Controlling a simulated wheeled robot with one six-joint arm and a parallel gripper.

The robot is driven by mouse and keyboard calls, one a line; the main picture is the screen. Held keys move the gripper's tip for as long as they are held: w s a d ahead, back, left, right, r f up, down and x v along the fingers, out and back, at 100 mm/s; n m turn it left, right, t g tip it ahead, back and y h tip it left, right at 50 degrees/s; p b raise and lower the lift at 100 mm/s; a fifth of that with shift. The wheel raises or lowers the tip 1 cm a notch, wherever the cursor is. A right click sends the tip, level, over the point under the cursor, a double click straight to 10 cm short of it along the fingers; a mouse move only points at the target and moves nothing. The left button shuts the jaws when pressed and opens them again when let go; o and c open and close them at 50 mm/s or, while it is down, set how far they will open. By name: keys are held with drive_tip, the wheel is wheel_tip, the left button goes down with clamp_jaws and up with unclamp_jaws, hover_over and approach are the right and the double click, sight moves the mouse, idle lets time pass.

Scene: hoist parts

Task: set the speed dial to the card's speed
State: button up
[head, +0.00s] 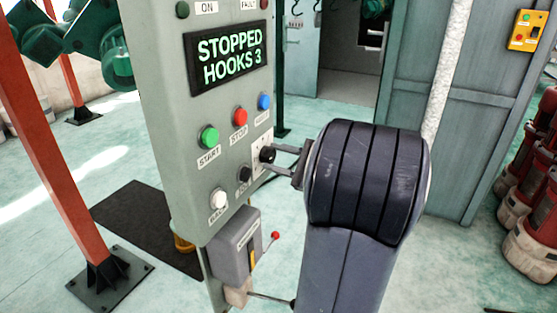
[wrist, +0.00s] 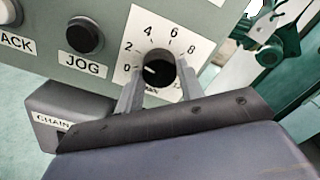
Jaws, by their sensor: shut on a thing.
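The speed dial (head: 267,155) is a black knob on a white scale plate, low on the right side of the grey control panel (head: 165,110). In the wrist view the dial (wrist: 158,68) has a white pointer mark aimed left, between the 0 and the 2. The numbers 4, 6 and 8 also show; the lower right of the scale is partly hidden. My gripper (head: 274,157) is shut on the knob, one finger on each side; the fingers also show in the wrist view (wrist: 160,82). I see no speed card in either view.
The panel display (head: 229,59) reads "STOPPED HOOKS 3". Green START (head: 209,137), red STOP (head: 240,117) and a blue button (head: 264,102) sit above the dial; a black JOG button (wrist: 83,34) is left of it. A grey lever box (head: 236,247) hangs below.

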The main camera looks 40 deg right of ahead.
drive_tip(key=o, duration=1)
drive_tip(key=v, duration=1)
drive_tip(key=shift+s+d+b, duration=0.2)
drive_tip(key=shift+s+b, duration=0.15)
drive_tip(key=shift+b, duration=0.1)
drive_tip(key=p+x, duration=0.1)
drive_tip(key=x, duration=1)
drive_tip(key=shift+s, duration=0.1)
drive_tip(key=shift+s, duration=0.1)
